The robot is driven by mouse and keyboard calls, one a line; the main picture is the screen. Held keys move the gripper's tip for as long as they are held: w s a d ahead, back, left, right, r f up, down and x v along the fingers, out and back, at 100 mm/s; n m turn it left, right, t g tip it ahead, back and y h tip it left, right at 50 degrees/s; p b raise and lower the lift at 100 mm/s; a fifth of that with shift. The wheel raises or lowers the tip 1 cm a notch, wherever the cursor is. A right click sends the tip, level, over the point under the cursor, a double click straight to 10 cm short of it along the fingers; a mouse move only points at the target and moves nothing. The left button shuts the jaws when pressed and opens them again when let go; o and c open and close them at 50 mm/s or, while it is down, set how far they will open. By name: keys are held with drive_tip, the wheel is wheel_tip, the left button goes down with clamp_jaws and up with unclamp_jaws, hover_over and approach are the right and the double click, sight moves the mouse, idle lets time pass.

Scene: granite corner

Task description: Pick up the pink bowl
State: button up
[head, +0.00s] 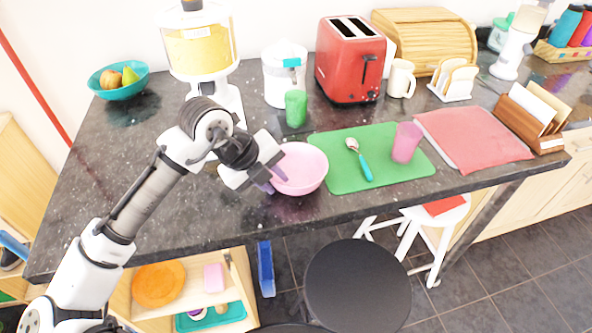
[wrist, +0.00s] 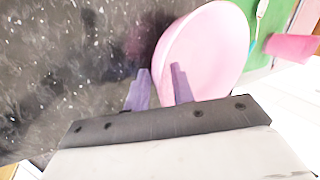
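The pink bowl (head: 306,170) sits upright on the dark granite counter, partly over the left edge of the green cutting board. It looks empty. My gripper (head: 272,181) is at the bowl's left side, with its purple fingers low by the rim. In the wrist view, the bowl (wrist: 208,50) fills the upper middle. My gripper (wrist: 160,70) is open there, one finger overlapping the bowl and the other outside its left edge. I cannot tell whether either finger touches the bowl. The gripper body hides part of the bowl's near left side in the head view.
The green cutting board (head: 345,180) holds a teal-handled spoon (head: 361,162) and a pink cup (head: 405,142). A green cup (head: 296,108) stands behind the bowl. The counter's front edge is close to the bowl.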

clamp_jaws()
drive_tip(key=shift+r, duration=0.15)
